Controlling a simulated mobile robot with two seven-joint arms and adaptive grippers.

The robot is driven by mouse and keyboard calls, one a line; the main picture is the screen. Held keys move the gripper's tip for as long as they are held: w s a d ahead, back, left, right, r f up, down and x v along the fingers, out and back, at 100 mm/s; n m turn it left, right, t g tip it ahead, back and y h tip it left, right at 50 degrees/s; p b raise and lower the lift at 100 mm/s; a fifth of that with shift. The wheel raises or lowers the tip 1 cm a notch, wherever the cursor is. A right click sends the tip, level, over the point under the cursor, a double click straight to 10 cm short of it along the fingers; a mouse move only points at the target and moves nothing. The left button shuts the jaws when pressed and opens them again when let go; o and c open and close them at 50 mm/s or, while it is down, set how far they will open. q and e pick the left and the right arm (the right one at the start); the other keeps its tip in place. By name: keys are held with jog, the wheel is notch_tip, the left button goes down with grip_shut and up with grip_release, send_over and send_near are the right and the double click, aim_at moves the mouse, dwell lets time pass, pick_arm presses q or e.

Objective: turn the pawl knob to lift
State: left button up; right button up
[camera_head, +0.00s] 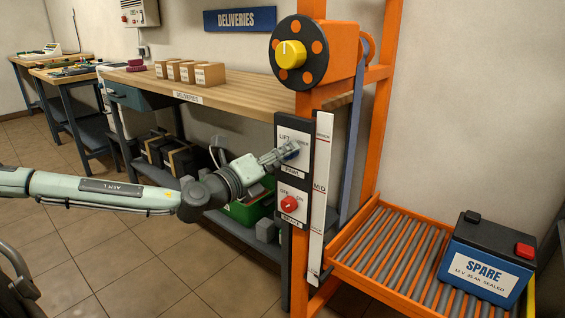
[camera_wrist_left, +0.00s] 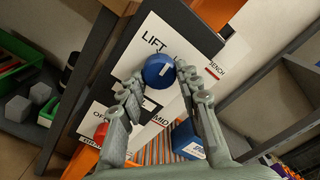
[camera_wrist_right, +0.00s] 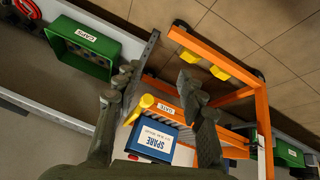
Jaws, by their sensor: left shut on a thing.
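The blue pawl knob (camera_wrist_left: 158,71) sits on a white plate lettered LIFT (camera_wrist_left: 152,40), with a short white mark on its face. In the head view the knob (camera_head: 292,149) is partly hidden by my left gripper (camera_head: 282,154). The left fingers are shut on the knob, one on each side of it in the left wrist view. The rest of the plate's lettering is partly covered. My right gripper (camera_wrist_right: 155,85) shows only in its wrist view, open, with its fingers wide apart and nothing clearly held between them.
Below the pawl plate is a red OFF/ON knob (camera_head: 289,204). A scale strip (camera_head: 320,190) runs beside it. The orange hoist post carries a yellow knob (camera_head: 290,54). A blue SPARE battery (camera_head: 488,262) stands on the roller bed (camera_head: 400,252). A yellow handle (camera_wrist_right: 146,101) shows between the right fingers.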

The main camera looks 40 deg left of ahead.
jog(key=w+a+r+t+y+b, duration=0.2)
jog(key=w+a+r+t, duration=0.2)
jog(key=w+a, duration=0.2)
pick_arm(q)
jog(key=shift+r+n+b, duration=0.1)
jog(key=shift+n+b, duration=1.3)
jog(key=shift+n, duration=2.7)
pick_arm(e)
jog(key=w+a+r+t+y, duration=0.1)
jog(key=a+r+t, duration=0.3)
jog(key=r, duration=0.4)
jog(key=w+a+r+n+t+y, duration=0.1)
jog(key=a+r+t+y, duration=0.3)
jog(key=r, duration=0.4)
jog(key=shift+w+a+r+n+t+y, duration=0.25)
jog(key=shift+w+a, duration=0.25)
jog(key=shift+a, duration=0.3)
pick_arm(q)
jog(key=o, duration=1.2)
jog(key=shift+c, duration=0.2)
jog(key=s, duration=1.2)
jog(key=shift+a, duration=0.45)
